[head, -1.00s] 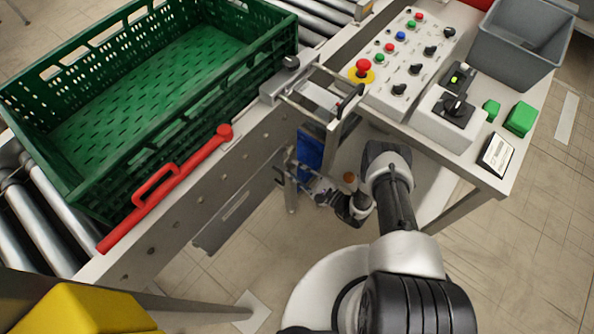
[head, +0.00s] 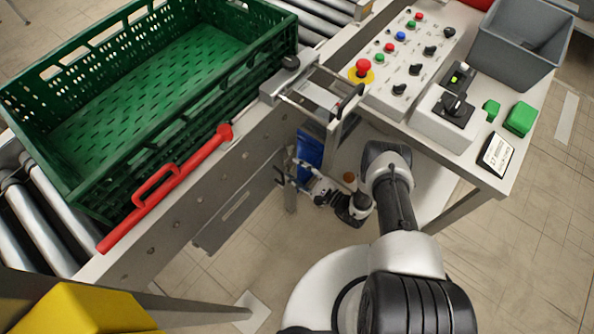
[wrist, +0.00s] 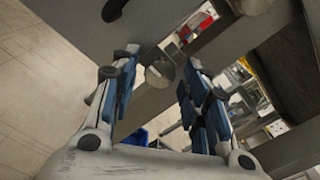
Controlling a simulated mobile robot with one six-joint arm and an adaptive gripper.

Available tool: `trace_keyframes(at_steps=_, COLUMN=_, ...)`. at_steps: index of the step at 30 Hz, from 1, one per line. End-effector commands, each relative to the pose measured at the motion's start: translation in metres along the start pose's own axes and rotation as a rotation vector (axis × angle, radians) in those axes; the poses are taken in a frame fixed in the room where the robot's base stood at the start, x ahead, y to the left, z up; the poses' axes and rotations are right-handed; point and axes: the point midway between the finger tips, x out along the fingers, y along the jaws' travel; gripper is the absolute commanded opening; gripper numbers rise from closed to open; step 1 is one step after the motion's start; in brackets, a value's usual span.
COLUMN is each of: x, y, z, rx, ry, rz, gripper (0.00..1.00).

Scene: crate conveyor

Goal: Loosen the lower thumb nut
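A round grey metal knob (wrist: 160,74), which looks like the thumb nut, sits on a grey metal bar in the wrist view. My gripper (wrist: 159,64) is open, with one blue-padded finger on each side of the knob. Gaps show between the pads and the knob, so it is not clamped. In the head view my gripper (head: 283,178) is low beside the conveyor frame, under the small metal bracket. The nut cannot be made out in the head view.
A dark knob or lever (wrist: 114,9) is above the left finger in the wrist view. A blue bin (head: 309,149) is close behind my gripper. The conveyor side rail (head: 190,200) and control table (head: 485,182) flank my arm. A green crate (head: 250,52) stands on the rollers.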

Motion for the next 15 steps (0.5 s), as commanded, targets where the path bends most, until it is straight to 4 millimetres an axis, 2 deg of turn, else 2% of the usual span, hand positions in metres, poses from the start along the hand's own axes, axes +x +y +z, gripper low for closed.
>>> trace_keyframes(at_steps=10, x=-0.001, y=0.000, z=0.000, rx=0.000, ry=0.001, rz=0.000, gripper=0.48)
trace_keyframes(at_steps=15, x=-0.015, y=-0.001, z=-0.001, rx=0.003, ry=0.004, rz=-0.003, gripper=0.48)
